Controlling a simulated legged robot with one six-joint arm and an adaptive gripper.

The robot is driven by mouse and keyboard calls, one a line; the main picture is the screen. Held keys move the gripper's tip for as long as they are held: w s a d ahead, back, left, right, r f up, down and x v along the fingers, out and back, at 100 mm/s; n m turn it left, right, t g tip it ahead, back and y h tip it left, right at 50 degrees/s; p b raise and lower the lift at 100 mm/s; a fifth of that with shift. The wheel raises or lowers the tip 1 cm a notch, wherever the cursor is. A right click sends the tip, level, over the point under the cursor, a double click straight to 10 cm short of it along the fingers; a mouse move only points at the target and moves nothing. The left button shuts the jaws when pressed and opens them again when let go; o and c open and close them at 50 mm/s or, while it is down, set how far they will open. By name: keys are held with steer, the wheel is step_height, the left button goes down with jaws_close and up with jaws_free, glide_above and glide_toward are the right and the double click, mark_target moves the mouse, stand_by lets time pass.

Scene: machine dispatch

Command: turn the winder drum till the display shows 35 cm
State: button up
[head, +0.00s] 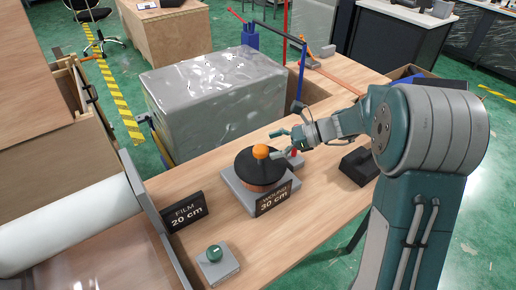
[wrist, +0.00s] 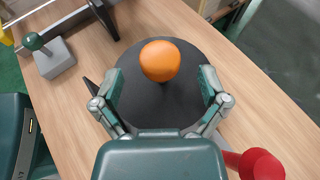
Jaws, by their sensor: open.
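The winder drum (head: 258,172) is a black disc with a copper-coloured side on a grey base on the wooden table. An orange ball knob (head: 260,151) stands on its top. The display (head: 273,198) on the base's front reads "WOUND 30 cm". My gripper (head: 279,144) is open at the right of the knob, above the drum. In the wrist view the orange knob (wrist: 160,61) is ahead, between the spread fingers and apart from both. The black drum top (wrist: 165,100) lies below them.
A second sign (head: 184,211) reads "FILM 20 cm". A green ball on a grey block (head: 216,262) stands at the front. A red knob (wrist: 262,164) is close to my gripper at lower right. A wrapped grey block (head: 215,105) stands behind; a white film roll (head: 65,225) is left.

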mark_target(264, 148)
steer(key=shift+x, duration=2.15)
steer(key=shift+d, duration=0.3)
jaws_close()
